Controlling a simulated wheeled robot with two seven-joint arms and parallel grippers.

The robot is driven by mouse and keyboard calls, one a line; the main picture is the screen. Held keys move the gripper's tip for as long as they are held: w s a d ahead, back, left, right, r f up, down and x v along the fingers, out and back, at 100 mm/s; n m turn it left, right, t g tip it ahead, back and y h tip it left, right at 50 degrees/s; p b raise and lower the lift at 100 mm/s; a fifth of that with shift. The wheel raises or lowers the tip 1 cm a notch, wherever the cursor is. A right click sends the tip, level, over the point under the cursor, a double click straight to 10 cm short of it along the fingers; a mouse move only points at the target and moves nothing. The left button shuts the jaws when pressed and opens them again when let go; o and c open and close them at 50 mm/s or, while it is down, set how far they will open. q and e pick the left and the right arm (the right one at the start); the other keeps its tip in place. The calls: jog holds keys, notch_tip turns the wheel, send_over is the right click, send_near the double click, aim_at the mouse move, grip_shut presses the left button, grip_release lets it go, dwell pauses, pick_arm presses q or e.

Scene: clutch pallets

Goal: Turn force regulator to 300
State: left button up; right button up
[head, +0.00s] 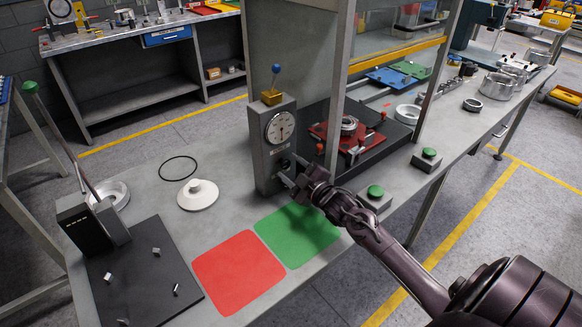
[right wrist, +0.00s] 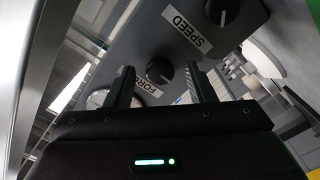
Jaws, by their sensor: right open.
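The grey control box (head: 262,150) stands on the bench with a round dial gauge (head: 280,127) on its front. In the right wrist view the black force regulator knob (right wrist: 159,72) shows between my finger tips, with its FORCE label partly hidden by a finger. A second black knob (right wrist: 222,12) has a SPEED label beside it. My right gripper (head: 290,175) is at the lower front of the box. Its two fingers are open and lie on either side of the force knob; I cannot tell whether they touch it. The gauge reading is too small to make out. My left gripper is not in view.
A blue-topped lever (head: 275,77) stands on the box. Green buttons (head: 375,191) and a framed press station (head: 340,140) are to the right. Red (head: 239,272) and green (head: 297,234) mats lie in front. A white lidded disc (head: 198,194) is left of the box.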

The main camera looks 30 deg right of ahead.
jog(key=shift+w, duration=0.1)
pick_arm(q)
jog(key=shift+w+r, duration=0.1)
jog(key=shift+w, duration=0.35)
pick_arm(e)
jog(key=shift+c, duration=0.4)
jog(key=c, duration=0.9)
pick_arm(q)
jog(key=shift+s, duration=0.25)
